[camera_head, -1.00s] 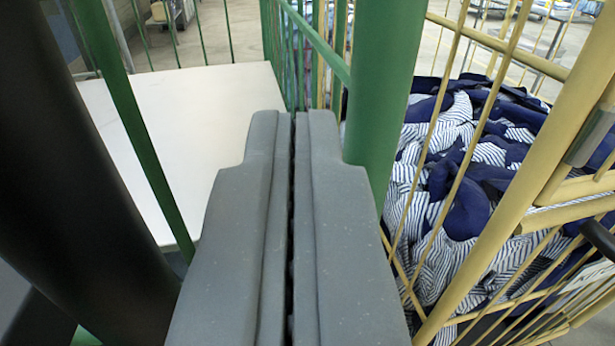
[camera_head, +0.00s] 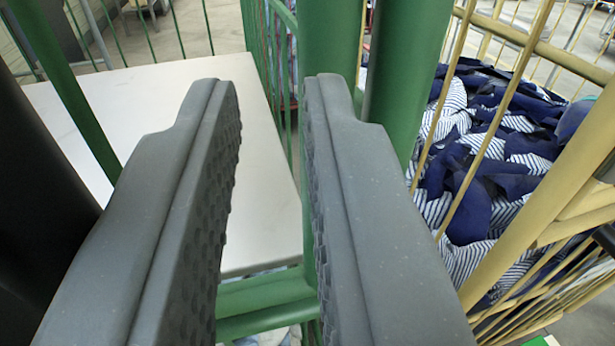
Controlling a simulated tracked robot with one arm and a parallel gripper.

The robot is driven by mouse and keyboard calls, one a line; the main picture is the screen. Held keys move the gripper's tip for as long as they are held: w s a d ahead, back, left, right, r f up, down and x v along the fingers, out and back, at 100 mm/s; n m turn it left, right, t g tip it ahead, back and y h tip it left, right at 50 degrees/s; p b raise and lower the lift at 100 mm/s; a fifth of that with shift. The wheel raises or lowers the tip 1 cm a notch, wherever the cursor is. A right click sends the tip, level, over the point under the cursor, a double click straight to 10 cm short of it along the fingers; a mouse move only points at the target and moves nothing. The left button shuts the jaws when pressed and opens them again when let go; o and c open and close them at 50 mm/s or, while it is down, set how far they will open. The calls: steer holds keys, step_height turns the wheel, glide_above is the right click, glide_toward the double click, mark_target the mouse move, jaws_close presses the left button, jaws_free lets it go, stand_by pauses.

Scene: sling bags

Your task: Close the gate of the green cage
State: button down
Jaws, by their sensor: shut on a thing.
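My gripper (camera_head: 268,88) has its two grey fingers wide apart, with a clear gap between the ribbed inner faces. I see nothing held in the gap. The green cage shows as a thick green post (camera_head: 328,45) just beyond the right fingertip, with another green post right of it. Green horizontal bars (camera_head: 265,295) show low between the fingers. A thin slanted green bar (camera_head: 88,110) stands at the left. Which of these bars belong to the gate I cannot tell. The right finger hides part of the posts.
A white shelf (camera_head: 130,85) lies inside the green bars at left. A yellow cage (camera_head: 545,200) stands close on the right, holding blue and striped bags (camera_head: 480,160). Open floor shows at the back.

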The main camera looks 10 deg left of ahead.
steer(key=w+d+v, duration=0.1)
steer(key=d+v, duration=0.1)
steer(key=v, duration=1.1)
steer(key=shift+s+d, duration=0.45)
steer(key=shift+d, duration=0.05)
